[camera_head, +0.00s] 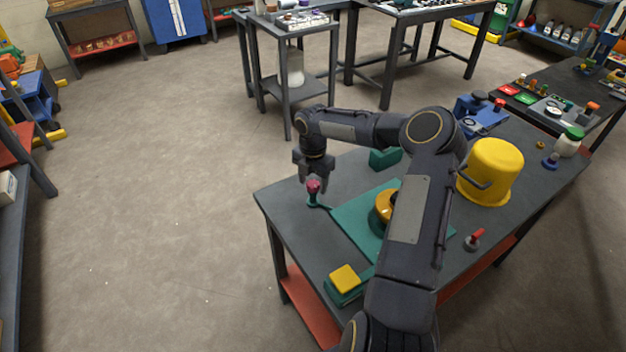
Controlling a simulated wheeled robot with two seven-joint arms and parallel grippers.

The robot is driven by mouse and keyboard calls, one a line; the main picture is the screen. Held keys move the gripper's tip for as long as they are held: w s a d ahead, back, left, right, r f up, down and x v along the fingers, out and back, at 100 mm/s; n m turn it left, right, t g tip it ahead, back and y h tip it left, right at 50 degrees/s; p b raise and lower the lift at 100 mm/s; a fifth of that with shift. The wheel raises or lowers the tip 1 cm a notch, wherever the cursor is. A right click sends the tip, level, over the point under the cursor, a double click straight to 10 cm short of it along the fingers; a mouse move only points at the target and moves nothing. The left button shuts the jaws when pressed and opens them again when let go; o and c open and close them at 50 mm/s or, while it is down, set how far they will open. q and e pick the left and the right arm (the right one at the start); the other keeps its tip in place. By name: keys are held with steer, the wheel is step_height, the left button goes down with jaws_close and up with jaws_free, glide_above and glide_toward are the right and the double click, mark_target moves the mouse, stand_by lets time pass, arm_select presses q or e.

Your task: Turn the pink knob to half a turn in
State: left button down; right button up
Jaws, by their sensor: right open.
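The pink knob (313,186) sits on top of a small teal stand (315,201) near the far left corner of the dark worktable (290,228). My right gripper (314,184) points down over the knob. Its fingers are open and come down around the knob's sides. I cannot tell whether the fingers touch it. My right arm comes in from the bottom and crosses the table. My left gripper is not in view.
A teal mat (362,222) carries a yellow round part (383,205) half hidden by my arm. A green block with a yellow top (344,278) lies in front. A large yellow bucket-like cylinder (492,172), a red-handled piece (474,239) and a blue device (481,112) stand to the right.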

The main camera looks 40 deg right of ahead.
steer(key=c, duration=1)
